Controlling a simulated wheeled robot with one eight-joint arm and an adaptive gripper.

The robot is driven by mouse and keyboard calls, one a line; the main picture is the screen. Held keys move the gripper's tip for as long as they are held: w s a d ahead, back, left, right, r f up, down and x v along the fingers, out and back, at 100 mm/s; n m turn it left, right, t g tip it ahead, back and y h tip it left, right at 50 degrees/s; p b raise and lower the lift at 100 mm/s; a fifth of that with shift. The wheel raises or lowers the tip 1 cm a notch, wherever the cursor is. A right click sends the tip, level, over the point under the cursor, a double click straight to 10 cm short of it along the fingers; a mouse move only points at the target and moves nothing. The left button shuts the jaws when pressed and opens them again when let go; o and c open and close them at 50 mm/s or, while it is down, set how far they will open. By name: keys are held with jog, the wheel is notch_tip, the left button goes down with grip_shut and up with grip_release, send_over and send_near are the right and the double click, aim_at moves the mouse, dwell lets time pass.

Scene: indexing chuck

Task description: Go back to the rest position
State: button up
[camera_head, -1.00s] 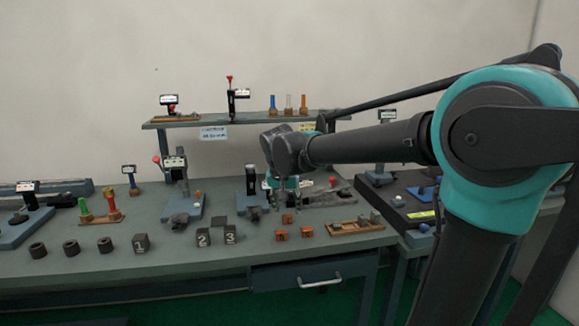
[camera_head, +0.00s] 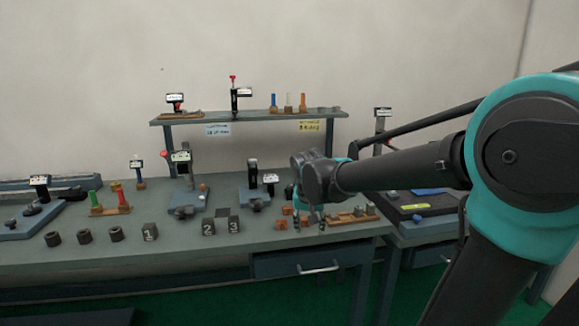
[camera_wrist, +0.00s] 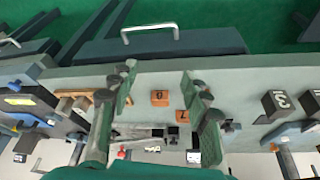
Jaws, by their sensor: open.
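My gripper (camera_head: 310,222) hangs over the front right part of the grey-green bench (camera_head: 190,258), near the small orange blocks (camera_head: 281,224). In the wrist view, my gripper (camera_wrist: 158,80) has its fingers spread wide with nothing held between them. Two orange blocks with dark marks (camera_wrist: 160,98) show beyond and between the fingers, on the bench top. In the head view my forearm and wrist hide part of the bench behind them.
Dark numbered blocks (camera_head: 208,227) and dark rings (camera_head: 84,237) line the bench front. A wooden tray (camera_head: 352,217) lies right of my gripper. Fixtures with small signs (camera_head: 181,157) stand behind, below a raised shelf (camera_head: 240,117). A drawer handle (camera_head: 318,269) juts out in front.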

jog(key=s+d+f+n, duration=0.1)
jog(key=s+d+f, duration=1.2)
jog(key=s, duration=0.4)
jog(key=shift+s+f+n+y, duration=0.15)
jog(key=shift+f+n+y, duration=0.25)
jog(key=shift+f, duration=0.5)
